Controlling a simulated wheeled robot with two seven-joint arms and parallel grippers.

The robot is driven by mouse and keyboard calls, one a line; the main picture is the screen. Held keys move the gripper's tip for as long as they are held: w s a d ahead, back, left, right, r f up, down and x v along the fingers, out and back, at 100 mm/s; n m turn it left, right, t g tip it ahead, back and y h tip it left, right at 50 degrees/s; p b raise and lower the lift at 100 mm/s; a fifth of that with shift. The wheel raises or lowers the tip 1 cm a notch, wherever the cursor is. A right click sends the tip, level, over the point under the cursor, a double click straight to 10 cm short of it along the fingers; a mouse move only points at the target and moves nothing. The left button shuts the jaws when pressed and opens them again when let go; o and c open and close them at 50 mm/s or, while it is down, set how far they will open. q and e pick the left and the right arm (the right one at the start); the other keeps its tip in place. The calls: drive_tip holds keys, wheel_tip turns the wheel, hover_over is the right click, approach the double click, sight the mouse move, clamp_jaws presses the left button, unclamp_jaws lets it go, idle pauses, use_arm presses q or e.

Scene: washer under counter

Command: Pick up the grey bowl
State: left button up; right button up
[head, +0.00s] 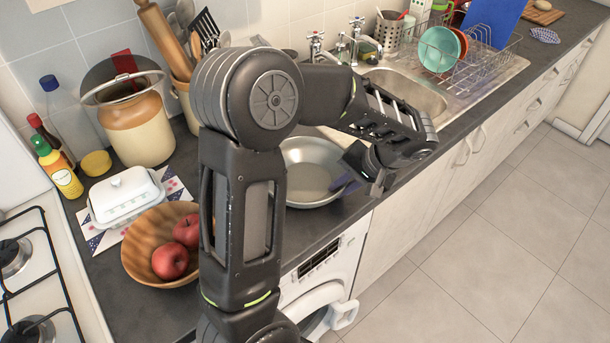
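A round, shallow, shiny grey vessel (308,168), which looks like the grey bowl, sits on the dark counter above the washer. My arm hides its left edge. My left gripper (362,174) is at the vessel's right rim, pointing down and left. I cannot tell whether it touches the rim, or whether its fingers are open or shut. A dark blue piece shows between the gripper and the vessel; I cannot tell what it belongs to. My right gripper is not in view.
A wooden bowl (142,251) with red apples and a white butter dish (124,197) stand to the left. A sink (408,92) and a dish rack (482,62) are behind to the right. A white washer (340,255) is under the counter.

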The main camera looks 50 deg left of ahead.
use_arm(q)
drive_tip(key=shift+c, duration=0.3)
clamp_jaws()
drive_tip(key=shift+r, duration=0.15)
idle(1.5)
drive_tip(key=shift+w+r, duration=0.1)
drive_tip(key=shift+r, duration=0.1)
wheel_tip(320, 180, up, 4)
drive_tip(key=shift+f+b, duration=0.15)
drive_tip(key=shift+b, duration=0.25)
wheel_tip(320, 180, up, 5)
drive_tip(key=p, duration=0.2)
drive_tip(key=shift+p, duration=0.3)
drive_tip(key=shift+r+p, duration=0.35)
drive_tip(key=shift+r, duration=0.1)
